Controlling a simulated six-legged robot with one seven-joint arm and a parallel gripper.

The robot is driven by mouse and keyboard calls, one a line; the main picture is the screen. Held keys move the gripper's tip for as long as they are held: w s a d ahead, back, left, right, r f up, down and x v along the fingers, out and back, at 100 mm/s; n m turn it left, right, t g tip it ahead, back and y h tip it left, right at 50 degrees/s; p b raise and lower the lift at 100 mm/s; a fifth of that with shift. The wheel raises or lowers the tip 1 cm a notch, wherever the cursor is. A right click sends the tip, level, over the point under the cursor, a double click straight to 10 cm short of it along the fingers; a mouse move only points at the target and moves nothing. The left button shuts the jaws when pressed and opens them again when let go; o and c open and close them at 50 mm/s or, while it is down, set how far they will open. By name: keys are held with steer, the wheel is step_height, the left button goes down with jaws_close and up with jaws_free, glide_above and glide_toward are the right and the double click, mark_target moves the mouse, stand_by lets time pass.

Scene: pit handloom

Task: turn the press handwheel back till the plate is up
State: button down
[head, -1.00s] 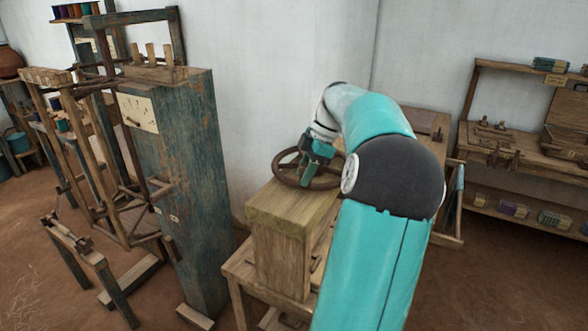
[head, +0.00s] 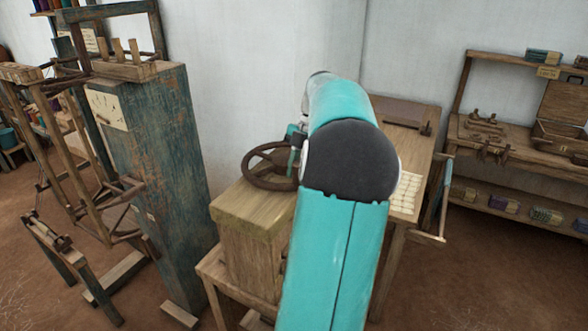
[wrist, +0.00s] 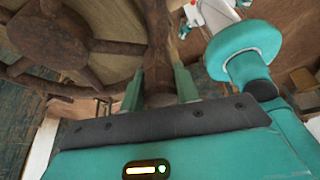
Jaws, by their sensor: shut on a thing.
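The press handwheel (head: 268,185) is a dark brown spoked wheel lying flat above the pale wooden press top (head: 250,210). My gripper (head: 295,142) is at its far right rim, partly hidden behind my teal arm. In the wrist view, my gripper's two green fingers (wrist: 159,86) stand on either side of a brown bar of the wheel and are shut on it. The wheel's hub and spokes (wrist: 50,38) show at the upper left there. The press plate is not visible, so its height cannot be told.
A tall blue-green worn wooden post of the loom (head: 155,160) stands left of the press. A wooden table (head: 415,125) is behind my arm on the right. A shelf bench with tools (head: 500,140) is at the far right. Bare floor lies between.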

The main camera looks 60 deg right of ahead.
steer(key=shift+s+d, duration=0.1)
steer(key=shift+s, duration=0.05)
stand_by(0.4)
steer(key=c, duration=1.1)
jaws_free()
steer(key=shift+o, duration=0.2)
steer(key=w+v, duration=0.1)
steer(key=v, duration=0.6)
steer(key=shift+s+r, duration=0.3)
steer(key=shift+s, duration=0.15)
